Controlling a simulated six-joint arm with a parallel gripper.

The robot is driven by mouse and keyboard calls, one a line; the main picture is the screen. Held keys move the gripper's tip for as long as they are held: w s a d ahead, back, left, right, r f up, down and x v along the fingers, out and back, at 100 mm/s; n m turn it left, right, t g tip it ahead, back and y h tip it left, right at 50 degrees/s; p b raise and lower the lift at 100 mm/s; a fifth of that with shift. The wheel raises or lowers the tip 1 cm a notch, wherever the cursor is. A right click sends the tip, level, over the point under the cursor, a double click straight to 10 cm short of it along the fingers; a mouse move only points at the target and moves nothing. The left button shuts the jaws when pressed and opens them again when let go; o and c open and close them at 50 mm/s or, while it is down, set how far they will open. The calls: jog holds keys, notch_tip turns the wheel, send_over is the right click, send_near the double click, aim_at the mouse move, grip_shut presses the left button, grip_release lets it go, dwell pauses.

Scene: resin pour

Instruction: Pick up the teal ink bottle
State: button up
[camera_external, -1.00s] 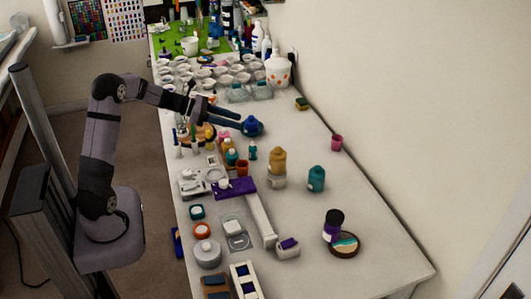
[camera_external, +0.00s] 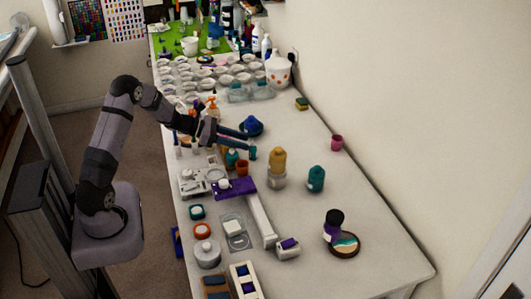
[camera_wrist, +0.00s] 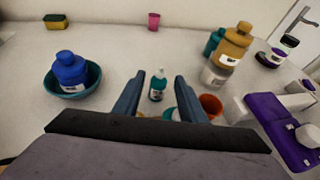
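In the external view the small teal bottle (camera_external: 253,153) is close to my fingertips. My gripper (camera_wrist: 159,77) is open, with its fingers spread and nothing between them that I can see held. In the external view my gripper (camera_external: 248,142) reaches over the table from the left. Whether a finger touches the bottle cannot be told.
A blue bottle (camera_wrist: 69,70) sits in a teal bowl (camera_wrist: 88,83) to the left. To the right are an orange cup (camera_wrist: 211,104), a yellow bottle (camera_wrist: 232,45) and a larger teal bottle (camera_external: 316,178). A pink cup (camera_wrist: 153,21) stands far back; the table before it is clear.

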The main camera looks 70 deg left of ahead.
aim_at(252, 145)
jog(key=shift+p+x, duration=0.75)
jog(key=shift+x, duration=1.8)
jog(key=shift+s, duration=0.1)
jog(key=c, duration=0.9)
grip_shut()
jog(key=shift+s+d+f, duration=0.1)
jog(key=shift+f, duration=0.05)
